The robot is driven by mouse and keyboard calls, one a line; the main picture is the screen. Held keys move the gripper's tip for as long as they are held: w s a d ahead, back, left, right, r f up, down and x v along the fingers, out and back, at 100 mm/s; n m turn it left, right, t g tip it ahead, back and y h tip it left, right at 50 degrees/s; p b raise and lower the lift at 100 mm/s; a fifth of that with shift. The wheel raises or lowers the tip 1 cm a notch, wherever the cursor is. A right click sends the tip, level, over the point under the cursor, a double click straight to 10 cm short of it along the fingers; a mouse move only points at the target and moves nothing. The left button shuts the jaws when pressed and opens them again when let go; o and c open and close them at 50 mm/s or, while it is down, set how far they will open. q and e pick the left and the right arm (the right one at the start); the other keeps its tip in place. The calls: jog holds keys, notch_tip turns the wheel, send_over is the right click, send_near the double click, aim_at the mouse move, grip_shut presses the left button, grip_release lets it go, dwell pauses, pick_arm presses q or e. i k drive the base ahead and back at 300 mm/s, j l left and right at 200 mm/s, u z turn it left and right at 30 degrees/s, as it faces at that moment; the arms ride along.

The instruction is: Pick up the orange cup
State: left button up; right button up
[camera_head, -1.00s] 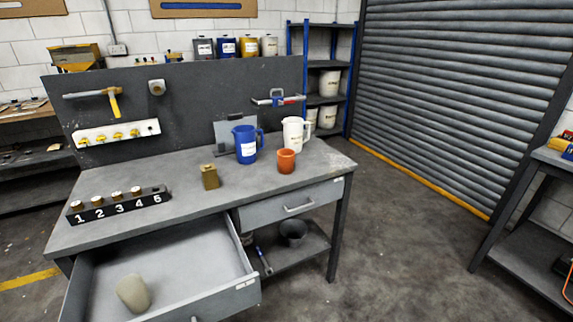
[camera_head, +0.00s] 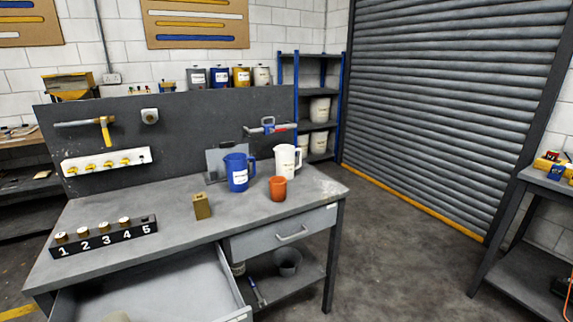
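The orange cup (camera_head: 278,189) stands upright on the grey workbench (camera_head: 180,222), near its right end. A blue jug (camera_head: 237,173) stands just left of and behind the cup. A white jug (camera_head: 286,161) stands behind it and slightly to the right.
A brass-coloured block (camera_head: 202,206) and a numbered black rack (camera_head: 103,237) stand on the bench left of the cup. An open drawer (camera_head: 205,285) juts out at the front left; a second drawer (camera_head: 285,235) is shut. Open floor (camera_head: 400,240) lies right of the bench.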

aim_at(278, 189)
jog(key=i+j+z, duration=0.1)
jog(key=z, duration=0.25)
jog(key=i+j+z, duration=0.15)
jog(key=z, duration=0.2)
jog(key=i+j+z, duration=0.1)
jog(key=z, duration=0.25)
